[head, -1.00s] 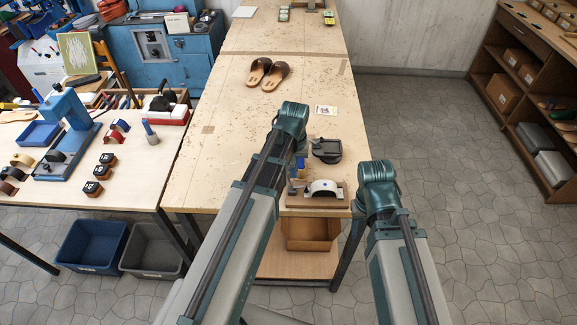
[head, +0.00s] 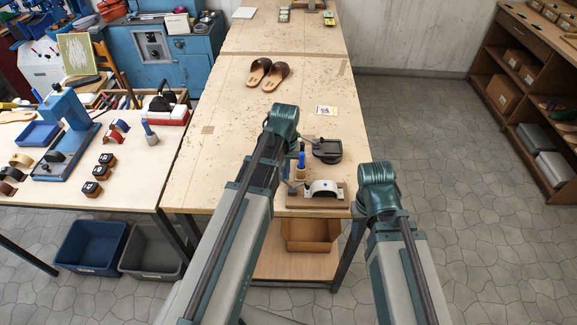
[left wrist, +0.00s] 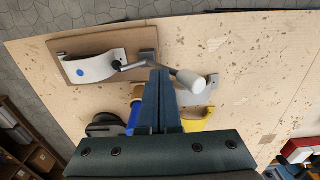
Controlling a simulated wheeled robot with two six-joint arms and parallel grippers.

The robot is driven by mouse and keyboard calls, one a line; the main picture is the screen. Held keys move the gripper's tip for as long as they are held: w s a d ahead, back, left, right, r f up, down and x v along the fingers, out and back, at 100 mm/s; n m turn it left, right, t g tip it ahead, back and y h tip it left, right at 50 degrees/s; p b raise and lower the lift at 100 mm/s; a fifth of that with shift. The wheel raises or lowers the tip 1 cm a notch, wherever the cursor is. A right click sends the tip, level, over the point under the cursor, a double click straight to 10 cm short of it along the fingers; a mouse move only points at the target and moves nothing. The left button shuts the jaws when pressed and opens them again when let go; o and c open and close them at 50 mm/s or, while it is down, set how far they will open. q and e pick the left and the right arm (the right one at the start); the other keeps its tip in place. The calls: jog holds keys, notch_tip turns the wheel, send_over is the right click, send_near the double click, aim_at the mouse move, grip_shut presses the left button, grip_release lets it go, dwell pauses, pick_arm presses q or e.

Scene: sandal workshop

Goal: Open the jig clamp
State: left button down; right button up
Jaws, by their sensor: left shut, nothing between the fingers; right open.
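The jig (head: 334,203) is a wooden block near the front edge of the workbench, with a white curved band (head: 324,188) on it. In the left wrist view the jig's wooden base (left wrist: 72,73) lies at upper left. A thin metal clamp lever (left wrist: 133,65) runs from the band to a pale cylindrical grip (left wrist: 188,80). My left gripper (left wrist: 158,74) is shut and empty, its tips beside the lever; I cannot tell whether they touch it. In the head view its fingers are hidden behind my arm. My right gripper's fingers are not visible.
A dark round device (head: 327,151) and a blue-handled item (head: 301,160) stand behind the jig. A yellow item (left wrist: 197,120) lies near my left fingers. Brown sandals (head: 267,73) and a card (head: 326,110) lie farther back.

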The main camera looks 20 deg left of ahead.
pick_arm(q)
jog(key=shift+s+a+f, duration=0.1)
jog(key=shift+a, duration=0.3)
notch_tip(320, 180, up, 8)
jog(key=d+p, duration=0.1)
jog(key=p, duration=0.6)
jog(key=shift+f, duration=0.25)
jog(key=shift+d, duration=0.1)
jog(key=s+d+f+m+y+b, duration=0.1)
jog(key=s+d+f+m+b, duration=0.6)
jog(key=s+d+f+b, duration=0.6)
notch_tip(320, 180, down, 2)
jog(key=shift+d+b, duration=0.45)
jog(key=shift+b, duration=0.4)
